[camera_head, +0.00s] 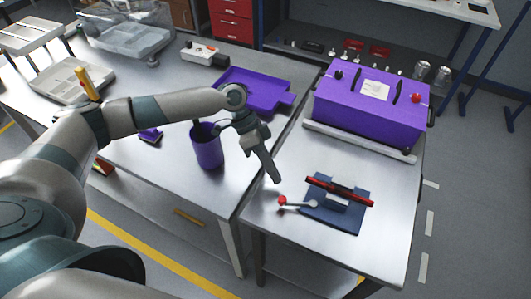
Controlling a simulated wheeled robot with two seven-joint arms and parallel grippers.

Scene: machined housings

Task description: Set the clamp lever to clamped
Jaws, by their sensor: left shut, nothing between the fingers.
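The clamp lever (298,203) is a short grey arm with a red knob at its left end. It sticks out to the left from a blue clamp base (330,217) on the right-hand metal table. A grey block with a red and black bar (340,191) lies across the base. My left gripper (275,178) points down and to the right, just above and to the left of the red knob. Its fingers are shut and empty, and a small gap seems to separate them from the knob. My right gripper is not in view.
A large purple box (370,104) with black handles stands behind the clamp. A purple cup (206,147) and a purple tray (255,92) are on the left-hand table. The right-hand table (290,245) is bare in front of the clamp.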

